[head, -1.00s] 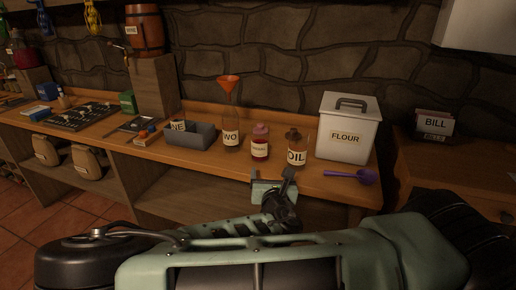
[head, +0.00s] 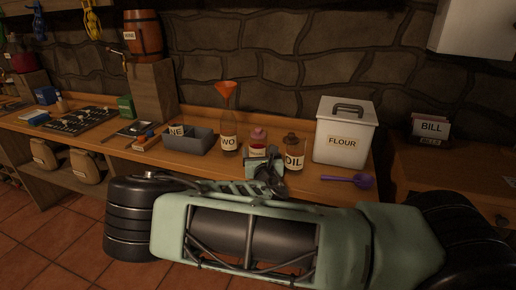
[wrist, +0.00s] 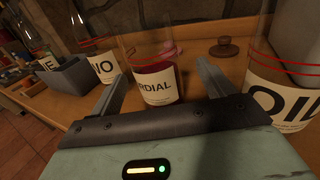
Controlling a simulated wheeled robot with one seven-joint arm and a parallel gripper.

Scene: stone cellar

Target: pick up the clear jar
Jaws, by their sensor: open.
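Three clear glass vessels stand in a row on the wooden bench.
A white flour bin (head: 345,118) stands right of the OIL jar, with a purple scoop (head: 360,181) in front. A grey box (head: 202,138) is to the left. A small brown knobbed lid (wrist: 224,48) lies behind the jars. Neighbouring jars leave little side room.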

